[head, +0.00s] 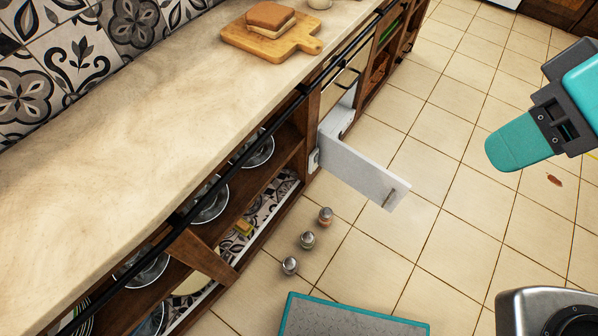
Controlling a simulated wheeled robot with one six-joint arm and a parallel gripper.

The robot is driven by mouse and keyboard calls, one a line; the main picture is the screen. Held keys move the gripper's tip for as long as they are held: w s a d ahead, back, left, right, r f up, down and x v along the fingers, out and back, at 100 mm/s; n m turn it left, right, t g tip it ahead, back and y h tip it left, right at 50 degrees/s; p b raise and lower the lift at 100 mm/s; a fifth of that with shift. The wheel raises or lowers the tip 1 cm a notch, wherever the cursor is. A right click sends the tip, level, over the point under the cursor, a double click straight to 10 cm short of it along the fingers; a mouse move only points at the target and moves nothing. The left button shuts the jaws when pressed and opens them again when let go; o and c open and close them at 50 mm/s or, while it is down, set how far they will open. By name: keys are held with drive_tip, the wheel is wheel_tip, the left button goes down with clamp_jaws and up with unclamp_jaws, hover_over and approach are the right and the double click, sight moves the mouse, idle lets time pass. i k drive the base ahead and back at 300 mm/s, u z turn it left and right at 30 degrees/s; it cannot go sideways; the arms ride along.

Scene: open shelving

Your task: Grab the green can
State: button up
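Three small shakers with silver tops stand on the tiled floor in front of the open shelving. The middle one (307,241) looks greenish and may be the green can; it is too small to be sure. The one behind it (325,217) is reddish-brown, and the nearest one (290,266) looks pinkish. My gripper (493,152), with teal finger pads, hangs at the upper right, well apart from the shakers. Its fingers overlap in this view, so I cannot tell how far apart they are. No object shows at its tip.
A white drawer or door (365,175) juts out from the cabinet behind the shakers. Open shelves (262,190) hold glass bowls. The counter (150,130) carries a bread board (262,45). A teal-edged grey panel (350,318) is at the bottom. Floor at right is mostly clear.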

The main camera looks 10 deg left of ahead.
sight(308, 242)
drive_tip(key=u, duration=0.2)
drive_tip(key=k, duration=0.45)
drive_tip(key=u, duration=0.1)
drive_tip(key=i, duration=0.5)
drive_tip(key=u, duration=0.45)
drive_tip(key=k, duration=1.15)
drive_tip(key=u, duration=0.55)
drive_tip(key=i, duration=1.25)
drive_tip(key=z, duration=0.85)
